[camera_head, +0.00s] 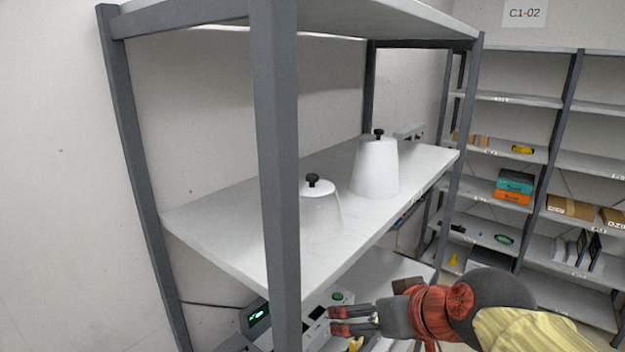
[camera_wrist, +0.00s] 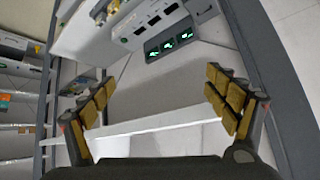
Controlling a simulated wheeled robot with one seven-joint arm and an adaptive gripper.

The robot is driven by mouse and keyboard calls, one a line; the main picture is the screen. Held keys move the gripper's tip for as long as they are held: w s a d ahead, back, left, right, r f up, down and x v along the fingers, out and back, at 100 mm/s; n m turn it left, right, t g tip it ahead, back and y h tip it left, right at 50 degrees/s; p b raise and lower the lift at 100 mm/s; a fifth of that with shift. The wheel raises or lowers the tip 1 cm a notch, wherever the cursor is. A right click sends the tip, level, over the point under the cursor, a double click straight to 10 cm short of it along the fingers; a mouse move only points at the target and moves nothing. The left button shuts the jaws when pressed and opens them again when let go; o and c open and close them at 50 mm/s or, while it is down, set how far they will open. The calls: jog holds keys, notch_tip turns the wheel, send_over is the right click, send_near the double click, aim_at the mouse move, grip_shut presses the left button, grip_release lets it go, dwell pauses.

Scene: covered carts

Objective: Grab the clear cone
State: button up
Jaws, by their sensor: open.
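The clear cone (camera_head: 322,207) stands upright on the shelf board in the head view. It is see-through, with a pale top and a black knob (camera_head: 313,180); the grey front post hides part of its left side. An opaque white cone (camera_head: 376,168) with a black knob stands behind it to the right. My gripper (camera_head: 333,321) is open and empty, lower in the picture than the board and apart from both cones. Its two padded fingers are spread in the wrist view (camera_wrist: 160,82). I cannot make out the clear cone clearly there.
The shelf board (camera_head: 215,225) has free room left of the cones. A grey post (camera_head: 275,130) rises in front, near the clear cone. Devices with green displays (camera_head: 257,318) sit below the board. Another rack (camera_head: 560,170) with boxes stands at the right.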

aim_at(314, 186)
jog(key=shift+o, duration=1.2)
jog(key=r, duration=0.1)
jog(key=w+r+p, duration=0.1)
jog(key=r, duration=0.1)
jog(key=w+a+r+p, duration=0.1)
jog(key=shift+r, duration=0.25)
jog(key=w+a+r+t+y, duration=0.1)
jog(key=w+a+r, duration=0.1)
jog(key=w, duration=0.3)
jog(key=w+a+r+n+t+p, duration=0.1)
jog(key=w+a+r, duration=0.2)
jog(key=w+r, duration=0.2)
jog(key=w+a+r+t+y, duration=0.1)
jog(key=w+a+r, duration=0.1)
jog(key=w+r, duration=0.2)
jog(key=shift+w+a+r+n+t+y+p, duration=0.1)
jog(key=shift+w+a+n+t+y+p, duration=0.1)
jog(key=shift+w, duration=0.55)
jog(key=shift+w+a+n+t+y+p, duration=0.1)
jog(key=shift+w+a+n+p, duration=0.1)
jog(key=shift+w, duration=0.55)
jog(key=x, duration=0.2)
jog(key=shift+w, duration=0.35)
jog(key=p+x, duration=0.1)
jog(key=x, duration=0.4)
jog(key=shift+w, duration=0.1)
jog(key=c, duration=0.3)
jog(key=c, duration=1)
